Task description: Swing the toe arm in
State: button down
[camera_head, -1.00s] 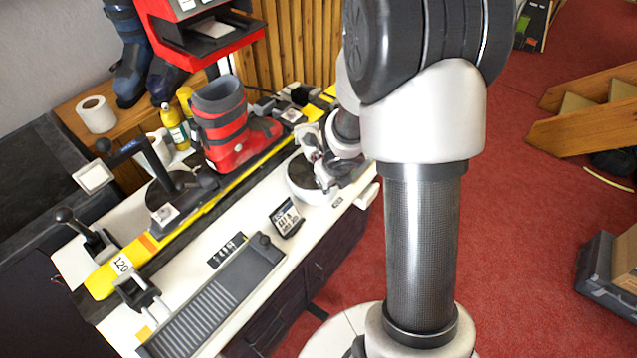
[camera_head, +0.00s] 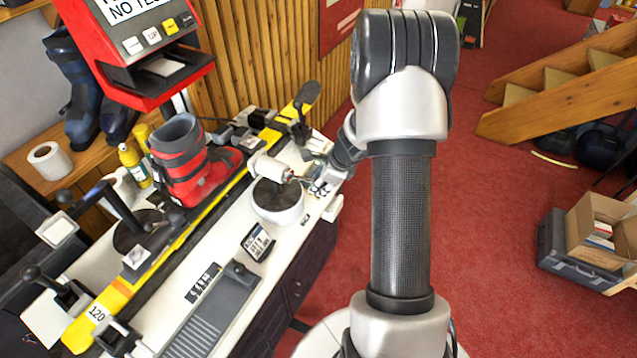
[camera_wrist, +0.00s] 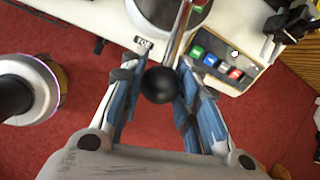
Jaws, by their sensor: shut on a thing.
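The toe arm shows in the wrist view as a thin metal rod (camera_wrist: 178,38) ending in a black ball knob (camera_wrist: 158,86). The rod runs up from the knob to a round, light-rimmed base with a dark top (camera_wrist: 172,8). My gripper (camera_wrist: 158,72) is shut on the knob, a finger on each side of it. In the head view my gripper (camera_head: 316,182) is at the bench's right edge, beside the white round base (camera_head: 278,208). The knob is too small or hidden there to make out.
A red boot (camera_head: 190,170) stands on the yellow ski (camera_head: 195,235) left of the round base. A black lever (camera_head: 122,210) stands farther left. A small display (camera_head: 257,242) lies in front. A panel with coloured buttons (camera_wrist: 222,62) is near the gripper.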

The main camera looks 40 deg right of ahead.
jog(key=shift+w+d+r, duration=0.15)
jog(key=shift+d+r, duration=0.05)
jog(key=c, duration=1.6)
grip_release()
jog(key=o, duration=0.4)
jog(key=shift+f, duration=0.1)
jog(key=v, duration=1.2)
jog(key=shift+a, duration=0.1)
